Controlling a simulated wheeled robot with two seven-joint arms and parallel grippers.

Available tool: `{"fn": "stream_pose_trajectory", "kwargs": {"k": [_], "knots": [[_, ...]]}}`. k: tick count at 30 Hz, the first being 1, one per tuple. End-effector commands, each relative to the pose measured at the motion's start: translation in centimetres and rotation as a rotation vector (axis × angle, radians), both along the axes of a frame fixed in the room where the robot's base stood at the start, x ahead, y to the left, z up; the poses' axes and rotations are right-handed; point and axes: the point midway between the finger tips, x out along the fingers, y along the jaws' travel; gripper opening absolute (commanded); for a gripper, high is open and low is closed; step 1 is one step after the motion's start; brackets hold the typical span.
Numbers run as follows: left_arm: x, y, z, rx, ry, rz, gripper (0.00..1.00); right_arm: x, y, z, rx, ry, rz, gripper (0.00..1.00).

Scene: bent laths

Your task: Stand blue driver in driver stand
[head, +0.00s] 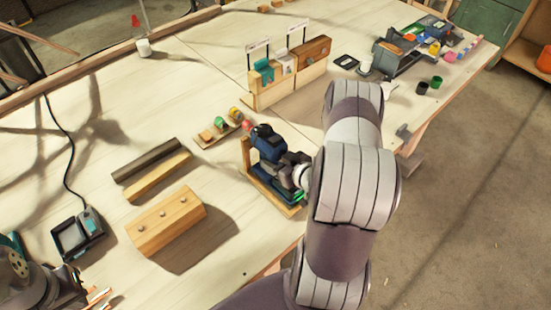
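The blue driver (268,143) is at mid-table, its dark top upward, in or against the driver stand. The wooden driver stand (262,188) has a flat base and an upright at its left. My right arm reaches over from the front. My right gripper (291,170) is at the driver's right side, largely covered by the arm and the driver, so its grip cannot be made out. How far the driver sits in the stand is hidden. My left gripper (102,299) is at the lower left corner, its copper-coloured fingertips apart and nothing seen between them, away from the driver.
A wooden block with pegs (166,222) and two laths (152,175) lie left of the stand. A small rack with coloured pieces (222,129) stands behind it. A charger (78,236) with a cable is at left. Wooden holders (288,78) stand farther back. The left rear tabletop is mostly clear.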

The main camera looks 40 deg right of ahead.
Motion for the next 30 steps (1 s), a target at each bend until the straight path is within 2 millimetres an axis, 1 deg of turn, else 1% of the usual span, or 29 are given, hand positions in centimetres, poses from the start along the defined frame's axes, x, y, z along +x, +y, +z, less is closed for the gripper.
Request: {"fn": "stream_pose_trajectory", "kwargs": {"k": [24, 29, 30], "knots": [[0.0, 0.0, -0.9, 0.0, 0.0, 0.0, 0.0, 0.1, -0.09, -0.89, -0.003, -0.005, 0.0, 0.0], [0.01, 0.0, -0.81, 0.0, 0.0, 0.0, 0.0, 0.1, -0.09, -0.82, -0.003, -0.005, 0.0, 0.0], [0.01, 0.0, -0.81, 0.0, 0.0, 0.0, 0.0, 0.1, -0.09, -0.82, -0.003, -0.005, 0.0, 0.66]]}}
